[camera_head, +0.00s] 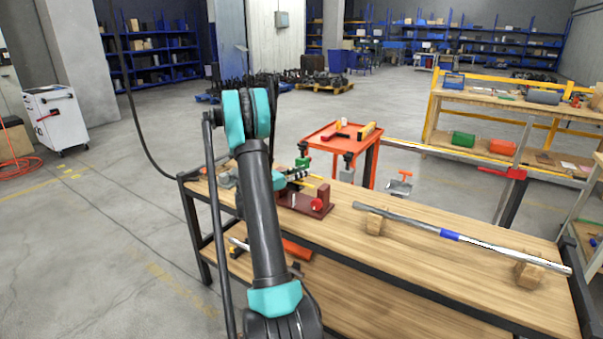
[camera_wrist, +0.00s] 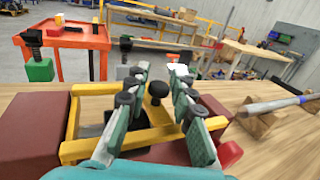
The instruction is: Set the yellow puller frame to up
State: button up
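The yellow puller frame (camera_wrist: 140,138) sits low between dark red blocks (camera_wrist: 34,128) in the wrist view, with its bars lying roughly flat. A black knob (camera_wrist: 158,90) stands up at its middle. My gripper (camera_wrist: 157,76) is open, with its teal and grey fingers spread on either side of the knob and over the frame. I cannot tell whether the fingers touch the frame. In the head view my gripper (camera_head: 299,174) is just above the dark red fixture (camera_head: 303,204), and my arm hides most of the frame.
The fixture stands on a wooden workbench (camera_head: 400,270). A long metal bar (camera_head: 470,240) with a blue band rests on wooden blocks to the right. A red cart (camera_head: 327,146) with tools stands behind the bench. Bare wood lies in front of the bar.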

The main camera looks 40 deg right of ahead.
grip_shut()
jog(key=shift+r, duration=0.1)
jog(key=s+d+r+m+t+y, duration=0.1)
jog(key=s+m, duration=0.2)
jog(key=m, duration=0.1)
jog(key=s+d+r+m+t+y, duration=0.1)
jog(key=s+r+m+t+y, duration=0.1)
jog(key=s+m, duration=0.1)
jog(key=s+d+r+m+t+y, duration=0.1)
jog(key=s+r+m+y, duration=0.1)
jog(key=m, duration=0.3)
jog(key=shift+s+d, duration=0.4)
jog(key=shift+s, duration=0.25)
jog(key=shift+s+d+f+m+t+y, duration=0.15)
jog(key=shift+s+m+t, duration=0.25)
jog(key=shift+m, duration=0.1)
jog(key=shift+s+d+f+m+t+y, duration=0.1)
jog(key=shift+s+m+t+y, duration=0.05)
jog(key=shift+s+m+t, duration=0.3)
